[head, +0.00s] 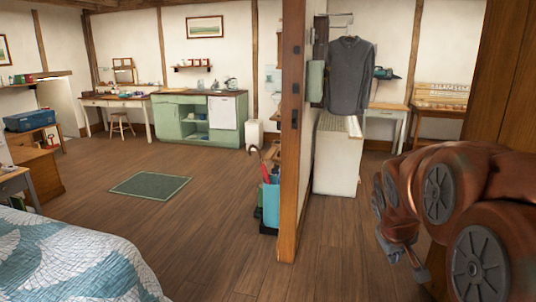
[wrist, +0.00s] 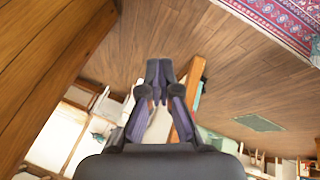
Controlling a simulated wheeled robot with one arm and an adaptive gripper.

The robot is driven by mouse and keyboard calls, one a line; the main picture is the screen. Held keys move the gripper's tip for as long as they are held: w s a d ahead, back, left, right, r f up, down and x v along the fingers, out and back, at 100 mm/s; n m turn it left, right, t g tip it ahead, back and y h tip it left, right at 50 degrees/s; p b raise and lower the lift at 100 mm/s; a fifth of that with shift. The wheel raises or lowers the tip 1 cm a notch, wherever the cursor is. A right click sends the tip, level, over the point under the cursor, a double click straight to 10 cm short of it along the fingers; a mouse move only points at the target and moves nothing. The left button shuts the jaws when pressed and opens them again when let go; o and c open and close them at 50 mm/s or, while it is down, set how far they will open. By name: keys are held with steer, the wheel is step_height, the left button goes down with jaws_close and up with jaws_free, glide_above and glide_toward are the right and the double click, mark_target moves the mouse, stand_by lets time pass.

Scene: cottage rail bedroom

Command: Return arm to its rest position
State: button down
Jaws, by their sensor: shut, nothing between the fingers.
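My copper-coloured arm with grey round joint covers is bunched up at the right edge of the head view. A small grey part hangs at its lower left there, but I cannot tell whether it is my gripper. In the wrist view my gripper (wrist: 160,78) shows with its two dark fingers together and nothing held between them. Bare wooden floor shows beyond the fingertips.
A wooden post (head: 291,130) stands left of my arm, and a brown wooden panel (head: 497,85) is close at the right. A grey shirt (head: 349,75) hangs behind. The bed (head: 75,262) is lower left. Open floor surrounds the green rug (head: 150,186).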

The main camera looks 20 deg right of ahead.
steer(key=s+a+r+g+y+p, duration=0.1)
steer(key=s+a+p, duration=0.3)
steer(key=s+a, duration=0.6)
steer(key=s+a+r+n+g+y+p, duration=0.1)
steer(key=s+a+g+y+p, duration=0.2)
steer(key=s+a, duration=0.8)
steer(key=a+g+p, duration=0.1)
steer(key=a, duration=0.3)
steer(key=shift+a+r+n+y+p, duration=0.2)
steer(key=shift+a+n+y+p, duration=0.05)
steer(key=shift+n+y+p, duration=0.1)
